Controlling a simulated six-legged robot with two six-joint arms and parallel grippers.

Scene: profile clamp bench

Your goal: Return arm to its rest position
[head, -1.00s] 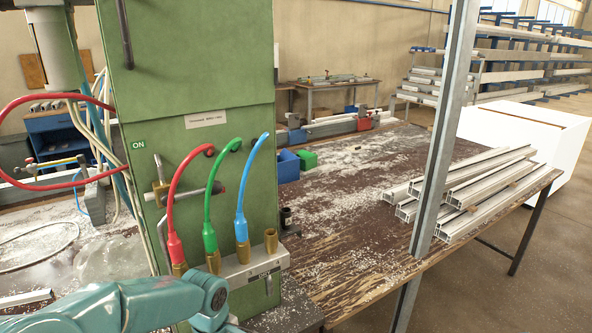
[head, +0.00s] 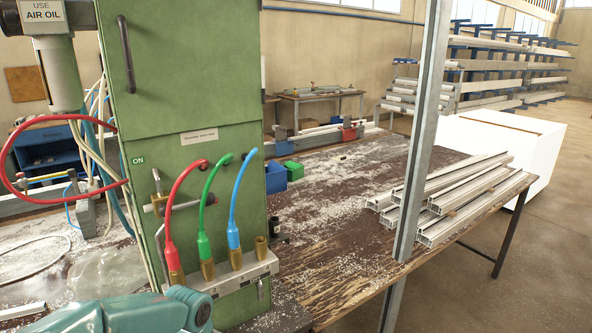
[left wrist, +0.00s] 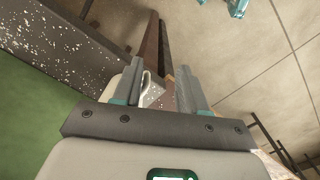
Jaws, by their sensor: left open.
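My left arm (head: 135,312) is a teal link at the bottom left of the head view, in front of the green machine cabinet (head: 190,100). Its gripper is below the head frame. In the left wrist view my left gripper (left wrist: 158,75) has its two fingers spread apart, with nothing clearly held between them. A pale, looped shape shows behind the gap; I cannot tell what it is. My right gripper is in neither view.
A holder (head: 235,272) with red, green and blue hoses is on the cabinet front. The worktable (head: 325,225) carries aluminium profiles (head: 455,195) on the right. A steel post (head: 418,130) stands at its front edge. Open floor (head: 550,240) lies at right.

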